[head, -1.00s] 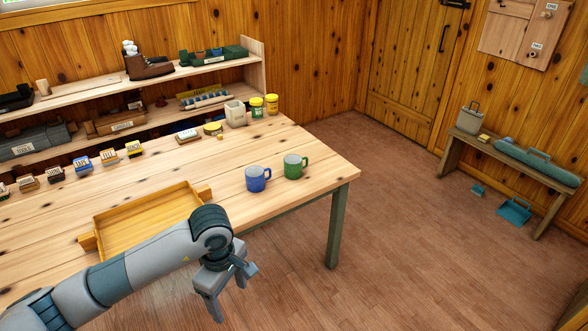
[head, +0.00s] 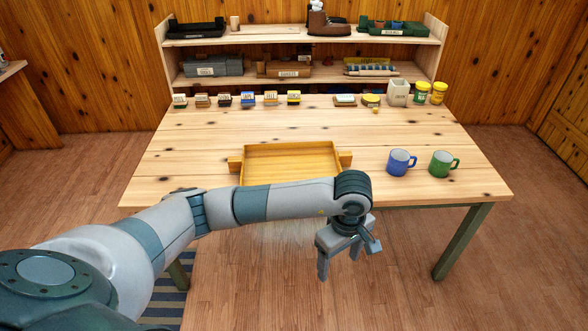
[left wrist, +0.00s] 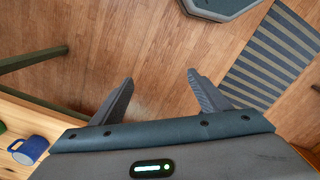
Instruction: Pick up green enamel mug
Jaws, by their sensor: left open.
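The green enamel mug (head: 443,164) stands upright on the wooden table near its front right edge, with its handle to the right. A blue mug (head: 401,163) stands just left of it, apart from it. My left gripper (head: 340,258) is open and empty, in front of the table and below its top, left of and nearer than both mugs. In the left wrist view its two fingers (left wrist: 160,78) are spread over bare floor. The blue mug (left wrist: 31,150) also shows there, and a sliver of green at the left edge may be the green mug. My right gripper does not show.
A shallow wooden tray (head: 290,148) lies at the table's front middle, partly behind my left arm. Labelled blocks, jars and a pale container (head: 398,92) line the back below a shelf (head: 300,79). The table around the mugs is clear.

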